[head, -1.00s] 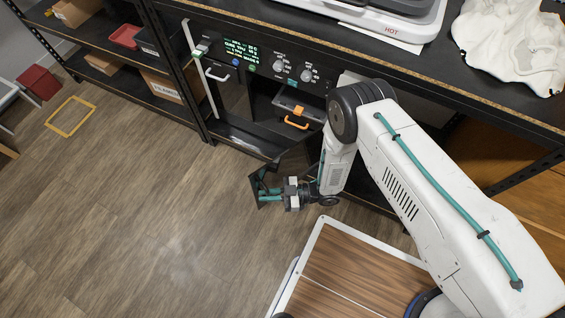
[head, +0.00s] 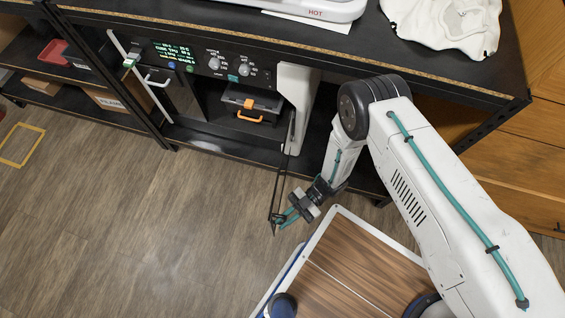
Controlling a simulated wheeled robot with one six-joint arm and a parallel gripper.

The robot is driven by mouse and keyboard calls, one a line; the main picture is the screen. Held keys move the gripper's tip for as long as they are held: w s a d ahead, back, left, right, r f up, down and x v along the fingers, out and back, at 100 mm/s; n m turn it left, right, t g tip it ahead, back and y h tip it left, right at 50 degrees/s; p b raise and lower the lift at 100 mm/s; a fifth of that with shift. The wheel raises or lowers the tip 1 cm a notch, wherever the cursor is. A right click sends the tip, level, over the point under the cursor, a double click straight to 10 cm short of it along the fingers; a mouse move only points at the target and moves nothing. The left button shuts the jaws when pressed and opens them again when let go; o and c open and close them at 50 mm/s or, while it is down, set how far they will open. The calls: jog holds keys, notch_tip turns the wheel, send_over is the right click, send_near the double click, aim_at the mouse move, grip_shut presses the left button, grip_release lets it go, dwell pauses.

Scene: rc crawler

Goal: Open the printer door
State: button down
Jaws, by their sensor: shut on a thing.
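The printer (head: 205,62) sits in the black bench, with a lit display and knobs along its top panel. Its dark, thin door (head: 277,195) stands swung out over the floor and shows almost edge-on. The compartment behind it is exposed, with an orange-handled drawer (head: 248,112) inside. My gripper (head: 286,215) has teal fingers closed at the door's outer lower end, away from the printer. The exact grip on the door edge or handle is too small to make out.
A white-handled panel (head: 158,80) is left of the open compartment. A white device marked HOT (head: 318,12) and a white cloth (head: 445,20) lie on the bench top (head: 360,55). My wood-topped base is close below the gripper.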

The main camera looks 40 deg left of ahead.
jog(key=shift+w, duration=0.1)
jog(key=c, duration=1.9)
grip_release()
jog(key=v, duration=0.7)
jog(key=shift+w+d, duration=0.15)
jog(key=shift+w, duration=0.2)
